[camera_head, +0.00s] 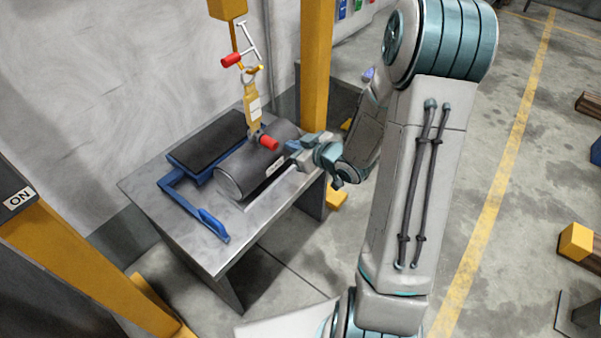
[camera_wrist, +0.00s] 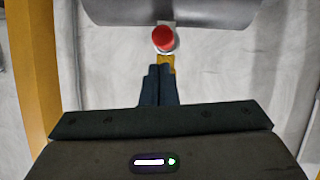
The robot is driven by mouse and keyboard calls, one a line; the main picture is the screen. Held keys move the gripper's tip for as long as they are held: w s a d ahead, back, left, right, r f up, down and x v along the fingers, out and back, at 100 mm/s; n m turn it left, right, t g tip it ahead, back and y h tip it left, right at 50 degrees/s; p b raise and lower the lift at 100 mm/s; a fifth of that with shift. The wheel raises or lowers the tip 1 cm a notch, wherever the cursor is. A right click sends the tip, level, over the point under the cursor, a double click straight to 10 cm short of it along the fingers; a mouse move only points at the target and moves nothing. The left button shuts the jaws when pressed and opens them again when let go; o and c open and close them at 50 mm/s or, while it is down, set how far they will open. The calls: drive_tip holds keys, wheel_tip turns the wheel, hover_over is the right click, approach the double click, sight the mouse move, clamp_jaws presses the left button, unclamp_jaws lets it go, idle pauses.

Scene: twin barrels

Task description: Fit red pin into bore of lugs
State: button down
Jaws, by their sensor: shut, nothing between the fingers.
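A red pin (camera_head: 268,142) sits at the lower end of the yellow hanging link, at the lugs (camera_head: 254,136) on top of the dark barrel (camera_head: 232,172). In the wrist view its round red end (camera_wrist: 163,38) faces me and covers most of the lugs and bore, so I cannot tell how deep it sits. My gripper (camera_head: 291,146) is shut and empty, just right of the red pin. In the wrist view the closed fingertips (camera_wrist: 158,67) are close to the red end, with a small gap showing.
The barrel lies on a grey metal table (camera_head: 210,240) with a blue bracket (camera_head: 195,208) and a black pad (camera_head: 208,142). A yellow hoist link (camera_head: 251,105) hangs above, with another red cylinder (camera_head: 231,60) higher up. A yellow post (camera_head: 316,60) stands behind.

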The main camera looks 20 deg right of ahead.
sight(276, 147)
wheel_tip(276, 147, down, 6)
drive_tip(key=d+m+t+y+b, duration=0.2)
drive_tip(key=t+y+b, duration=0.15)
drive_tip(key=b, duration=0.95)
drive_tip(key=shift+g+y, duration=0.35)
drive_tip(key=shift+y, duration=0.1)
drive_tip(key=shift+s+a+r+b+x, duration=0.1)
drive_tip(key=shift+b+x, duration=0.05)
drive_tip(key=shift+x, duration=0.75)
drive_tip(key=shift+s+a+r+b+x, duration=0.1)
drive_tip(key=shift+x, duration=0.85)
drive_tip(key=shift+s+a+r+b+x, duration=0.1)
drive_tip(key=shift+a+b+x, duration=0.05)
drive_tip(key=shift+x, duration=0.75)
drive_tip(key=shift+w+a, duration=0.15)
drive_tip(key=shift+w, duration=0.2)
drive_tip(key=shift+s, duration=0.1)
drive_tip(key=p+v, duration=0.3)
drive_tip(key=v, duration=1.3)
drive_tip(key=shift+s+p, duration=0.2)
drive_tip(key=shift+p, duration=0.2)
